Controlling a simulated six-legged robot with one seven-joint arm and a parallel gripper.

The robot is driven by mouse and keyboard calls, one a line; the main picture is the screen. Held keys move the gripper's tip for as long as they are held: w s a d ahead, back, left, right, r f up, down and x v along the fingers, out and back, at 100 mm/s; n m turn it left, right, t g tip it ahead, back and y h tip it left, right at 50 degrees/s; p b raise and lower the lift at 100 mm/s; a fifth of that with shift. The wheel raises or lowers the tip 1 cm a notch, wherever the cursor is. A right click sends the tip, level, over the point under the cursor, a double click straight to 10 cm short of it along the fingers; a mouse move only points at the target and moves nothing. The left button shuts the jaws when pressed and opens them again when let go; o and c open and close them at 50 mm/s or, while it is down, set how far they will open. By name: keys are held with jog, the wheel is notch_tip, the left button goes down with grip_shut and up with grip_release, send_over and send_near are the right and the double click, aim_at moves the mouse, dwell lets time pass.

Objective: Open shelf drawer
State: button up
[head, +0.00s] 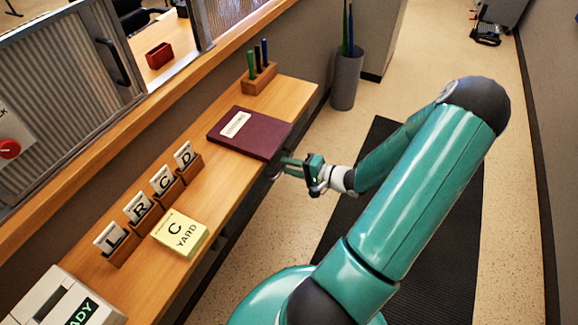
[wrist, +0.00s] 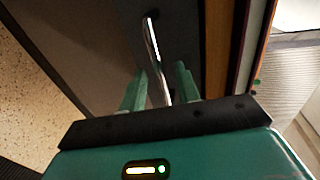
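The wooden shelf (head: 228,178) runs along the left wall in the head view. The drawer front (wrist: 185,40) shows in the wrist view as a dark grey panel with a shiny curved metal bar handle (wrist: 152,40). In the head view the drawer is mostly hidden under the shelf top. My gripper (head: 284,168) is at the shelf's front edge, beside the maroon book. In the wrist view its two green fingers (wrist: 160,72) stand on either side of the handle, with a gap visible. They look open around it; contact is not clear.
On the shelf are a maroon book (head: 250,134), a pen block (head: 259,78), lettered cards in a rack (head: 150,208), a yellow box (head: 180,233) and a white device (head: 62,300). A grey bin (head: 346,80) stands past the shelf's far end.

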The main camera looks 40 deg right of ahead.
jog(key=shift+w+a+f, duration=0.1)
jog(key=shift+w, duration=0.25)
grip_shut()
jog(key=f+v, duration=0.2)
jog(key=v, duration=0.7)
jog(key=s+f+v, duration=0.1)
jog(key=v, duration=0.8)
jog(key=shift+f, duration=0.35)
